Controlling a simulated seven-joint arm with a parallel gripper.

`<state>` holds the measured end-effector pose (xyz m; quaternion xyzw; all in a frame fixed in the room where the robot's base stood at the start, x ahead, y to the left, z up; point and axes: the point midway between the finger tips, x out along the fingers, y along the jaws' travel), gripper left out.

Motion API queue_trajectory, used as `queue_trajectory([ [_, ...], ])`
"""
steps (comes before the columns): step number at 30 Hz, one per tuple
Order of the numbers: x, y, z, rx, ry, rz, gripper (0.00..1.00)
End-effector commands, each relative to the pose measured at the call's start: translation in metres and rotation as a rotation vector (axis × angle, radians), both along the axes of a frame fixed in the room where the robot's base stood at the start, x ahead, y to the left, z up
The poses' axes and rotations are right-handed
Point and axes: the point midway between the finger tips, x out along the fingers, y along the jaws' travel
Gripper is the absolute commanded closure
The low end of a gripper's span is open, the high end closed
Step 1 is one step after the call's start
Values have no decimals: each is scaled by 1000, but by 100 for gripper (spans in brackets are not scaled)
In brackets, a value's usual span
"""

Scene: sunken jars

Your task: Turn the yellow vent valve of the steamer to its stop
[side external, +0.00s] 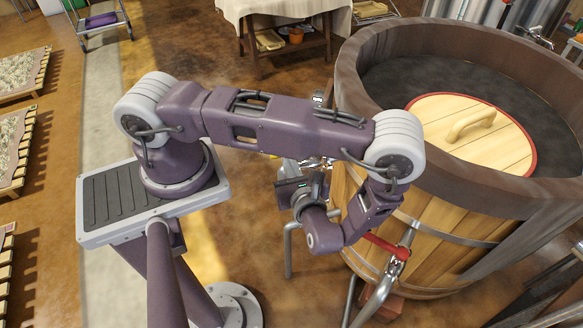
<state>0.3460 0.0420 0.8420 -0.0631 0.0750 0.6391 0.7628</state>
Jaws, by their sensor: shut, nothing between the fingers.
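The steamer, a large wooden tub (427,246) with metal hoops and a dark rim, stands at the right. A round pale wooden lid (500,150) with a red edge and a wooden handle lies inside its top. My gripper (290,187) is beside the tub's left side, below my forearm, shut and empty; its fingertips are small and partly hidden. I cannot make out the yellow vent valve clearly. A small yellow speck (273,157) shows just under my forearm, and I cannot tell whether it belongs to the valve. My arm hides part of that area.
A red-handled tap (385,247) sticks out of the tub's lower front, close to my wrist. Metal pipes (288,250) stand below my gripper. A cloth-covered table (280,8) is at the back. Slatted racks (22,72) line the left edge. The brown floor between is open.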

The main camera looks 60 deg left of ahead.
Motion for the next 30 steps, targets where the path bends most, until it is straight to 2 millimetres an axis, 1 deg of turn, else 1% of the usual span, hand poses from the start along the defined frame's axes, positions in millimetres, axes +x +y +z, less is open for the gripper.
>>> queue_trajectory([
  [8, 0, 0, 0, 0, 1, -2, 100],
  [14, -2, 3, 0, 1, 3, -47, 100],
  [19, -4, 12, 1, 3, 4, -137, 100],
  [30, -5, 41, 0, 1, 1, -129, 100],
])
